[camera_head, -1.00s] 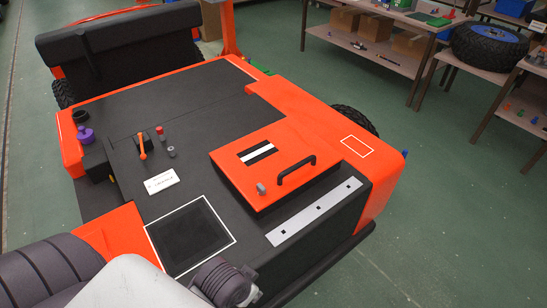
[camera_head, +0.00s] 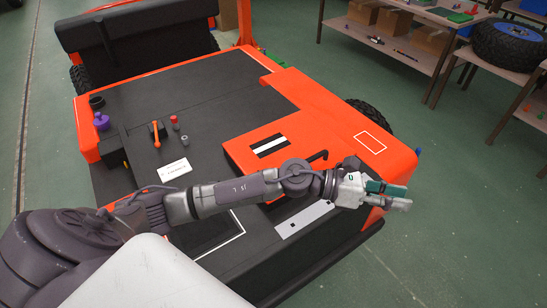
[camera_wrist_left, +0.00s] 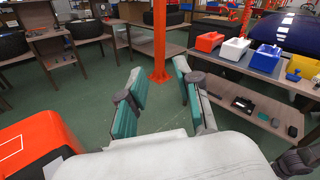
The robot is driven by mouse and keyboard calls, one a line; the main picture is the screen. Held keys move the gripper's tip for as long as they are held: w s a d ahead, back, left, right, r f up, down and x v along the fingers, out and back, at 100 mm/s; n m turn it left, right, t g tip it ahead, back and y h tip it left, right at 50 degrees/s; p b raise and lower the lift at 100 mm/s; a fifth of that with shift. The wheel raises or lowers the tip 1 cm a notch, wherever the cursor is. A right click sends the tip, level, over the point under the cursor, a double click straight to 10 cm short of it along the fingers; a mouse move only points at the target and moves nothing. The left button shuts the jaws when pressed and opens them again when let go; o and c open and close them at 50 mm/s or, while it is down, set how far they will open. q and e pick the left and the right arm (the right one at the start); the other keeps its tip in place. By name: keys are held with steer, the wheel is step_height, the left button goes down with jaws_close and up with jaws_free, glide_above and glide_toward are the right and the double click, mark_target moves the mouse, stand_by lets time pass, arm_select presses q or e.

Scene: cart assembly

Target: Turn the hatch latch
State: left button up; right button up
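The orange hatch (camera_head: 238,153) with a black-and-white stripe sits on the dark top of the cart (camera_head: 190,95). Its black handle (camera_head: 318,156) shows only in part behind my left arm. The hatch latch cannot be seen; my arm covers the front part of the hatch. My left gripper (camera_head: 403,197) reaches past the hatch to the cart's right front corner, apart from the handle. In the left wrist view my left gripper (camera_wrist_left: 160,70) has its two teal-padded fingers spread, with nothing between them. My right gripper is not in view.
An orange lever (camera_head: 156,134), a red knob (camera_head: 175,122) and a purple knob (camera_head: 101,121) stand on the cart's left side. Shelves (camera_head: 400,50) with boxes and a wheel (camera_head: 508,42) stand at the back right. Open green floor (camera_head: 475,220) lies to the right.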

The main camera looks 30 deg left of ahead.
arm_select(q)
steer(key=w+a+f+m+g+y, duration=0.1)
steer(key=a+f+m+g+y, duration=0.4)
steer(key=a+f+m+y, duration=0.65)
steer(key=a+y, duration=0.1)
steer(key=a, duration=0.5)
steer(key=a+r+g+y, duration=0.1)
steer(key=a+y, duration=0.1)
steer(key=a, duration=0.5)
steer(key=w+a+r+m+y, duration=0.1)
steer(key=a, duration=0.5)
steer(key=shift+a+r+g+y, duration=0.15)
steer(key=shift+a+g+y, duration=0.1)
steer(key=shift+a+g, duration=0.05)
steer(key=shift+a, duration=0.2)
step_height(320, 180, down, 8)
steer(key=b, duration=0.4)
steer(key=shift+d+b, duration=0.1)
steer(key=shift+b, duration=0.3)
steer(key=shift+r, duration=0.1)
jaws_close()
